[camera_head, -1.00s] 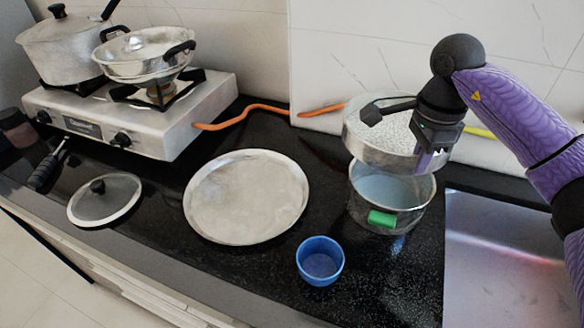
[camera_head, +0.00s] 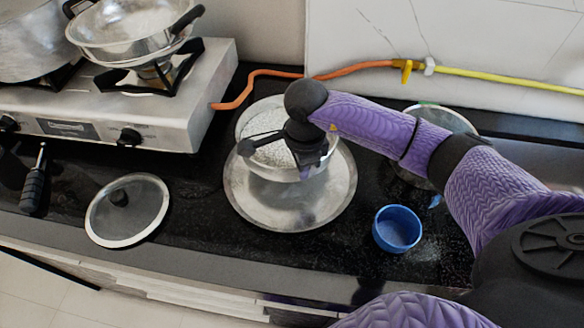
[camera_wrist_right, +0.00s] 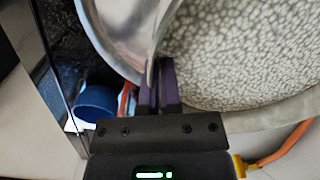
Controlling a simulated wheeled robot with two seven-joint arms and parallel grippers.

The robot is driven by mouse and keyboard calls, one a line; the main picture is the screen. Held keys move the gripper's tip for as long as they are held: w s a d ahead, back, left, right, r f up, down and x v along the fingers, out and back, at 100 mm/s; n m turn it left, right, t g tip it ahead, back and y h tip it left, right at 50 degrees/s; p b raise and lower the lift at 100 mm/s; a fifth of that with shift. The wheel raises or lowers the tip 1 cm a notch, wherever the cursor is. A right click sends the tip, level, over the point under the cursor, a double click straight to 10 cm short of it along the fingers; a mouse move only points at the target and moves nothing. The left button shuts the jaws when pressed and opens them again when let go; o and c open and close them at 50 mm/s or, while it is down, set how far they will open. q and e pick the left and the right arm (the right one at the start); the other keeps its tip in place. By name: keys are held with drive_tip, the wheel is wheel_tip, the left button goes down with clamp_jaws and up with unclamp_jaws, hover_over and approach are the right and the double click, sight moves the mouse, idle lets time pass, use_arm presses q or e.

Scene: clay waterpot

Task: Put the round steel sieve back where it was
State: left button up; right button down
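The round steel sieve (camera_head: 270,151), with its pale mesh showing, is over the back part of the round steel plate (camera_head: 290,214). Whether it touches the plate or hangs just above it I cannot tell. My right gripper (camera_head: 310,164) is shut on the sieve's right rim. In the right wrist view the fingers (camera_wrist_right: 159,84) pinch the rim, and the sieve's mesh (camera_wrist_right: 235,50) fills the upper right. My left gripper is not in view.
A blue cup (camera_head: 398,228) stands right of the plate. A steel pot (camera_head: 440,112) is partly hidden behind my right arm. A glass lid (camera_head: 130,212) lies to the left. The stove (camera_head: 190,120) with pans stands behind left, an orange hose (camera_head: 262,77) beside it.

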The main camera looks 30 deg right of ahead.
drive_tip(key=f, duration=0.3)
drive_tip(key=a+f+b, duration=0.1)
drive_tip(key=shift+w+f, duration=0.25)
drive_tip(key=shift+w, duration=0.1)
drive_tip(key=shift+r, duration=0.15)
drive_tip(key=shift+s+d+f, duration=0.1)
drive_tip(key=shift+d+f, duration=0.1)
drive_tip(key=shift+f, duration=0.05)
drive_tip(key=c, duration=0.9)
unclamp_jaws()
drive_tip(key=shift+c, duration=0.2)
drive_tip(key=shift+o, duration=0.6)
drive_tip(key=shift+a, duration=0.1)
drive_tip(key=shift+r, duration=0.2)
wheel_tip(320, 180, up, 12)
drive_tip(key=p, duration=0.3)
drive_tip(key=shift+f, duration=0.25)
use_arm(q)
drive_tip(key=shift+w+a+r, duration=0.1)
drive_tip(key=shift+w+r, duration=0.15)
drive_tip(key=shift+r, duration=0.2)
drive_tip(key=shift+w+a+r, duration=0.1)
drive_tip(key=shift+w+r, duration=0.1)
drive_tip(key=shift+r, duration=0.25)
use_arm(e)
drive_tip(key=shift+r, duration=0.4)
